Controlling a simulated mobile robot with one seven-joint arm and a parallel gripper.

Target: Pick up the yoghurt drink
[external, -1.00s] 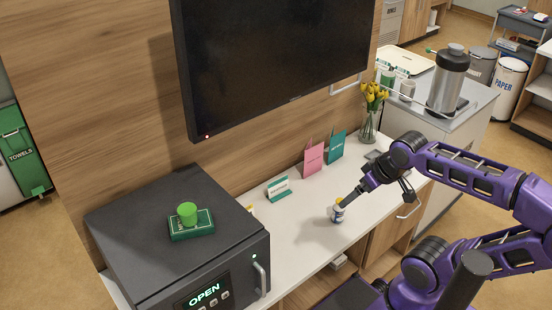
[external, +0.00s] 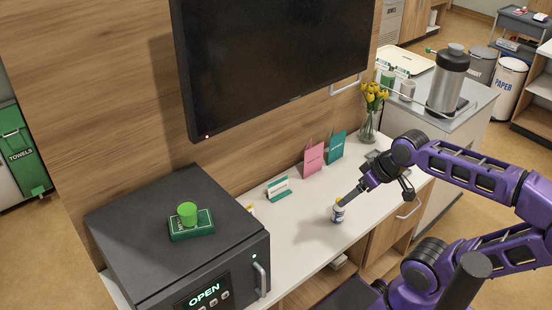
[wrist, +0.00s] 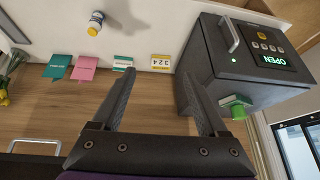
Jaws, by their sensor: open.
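The yoghurt drink (external: 338,214) is a small white bottle with a blue label and a yellow cap. It stands upright on the white counter (external: 305,240). In the wrist view the bottle (wrist: 95,23) is at the top left, outside the space between the fingers. My gripper (external: 348,198) appears just above and beside the bottle in the external view, its tip overlapping the cap area. In the wrist view my gripper (wrist: 159,72) is open with nothing between its fingers. I cannot tell the exact gap to the bottle.
A dark microwave (external: 180,245) with a green box and cup on top stands at the left end. A small green-and-white card (external: 278,189), pink card (external: 314,159), teal card (external: 337,146) and flower vase (external: 369,125) line the back. A screen (external: 275,60) hangs above.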

